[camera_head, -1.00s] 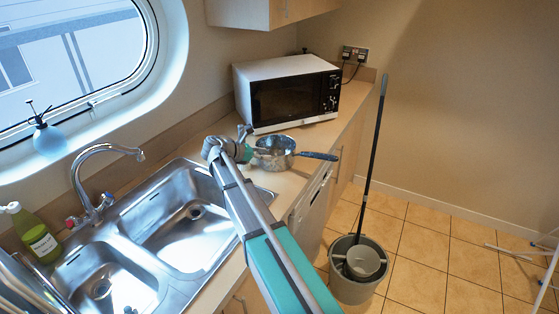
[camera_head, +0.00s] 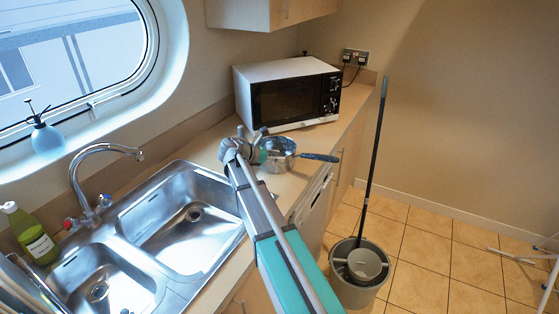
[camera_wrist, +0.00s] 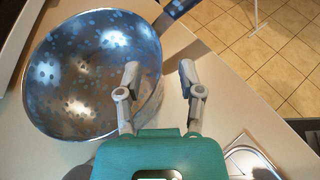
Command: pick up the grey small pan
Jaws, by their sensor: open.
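The grey small pan (camera_head: 280,154) stands on the counter in front of the microwave, its blue-speckled handle (camera_head: 318,157) pointing right. In the wrist view the pan (camera_wrist: 92,75) fills the upper left, with its speckled bowl open towards the camera and its handle (camera_wrist: 178,8) at the top. My gripper (camera_wrist: 160,72) is open, its two fingers apart. The left finger overlaps the pan's right rim in the picture, and the right finger is over bare counter. In the head view my wrist hides the pan's left side and the fingertips are hard to make out.
A white microwave (camera_head: 288,90) stands just behind the pan. A steel double sink (camera_head: 180,222) with a tap (camera_head: 88,185) lies to the left. A mop bucket (camera_head: 358,272) stands on the tiled floor to the right. Some counter around the pan is bare.

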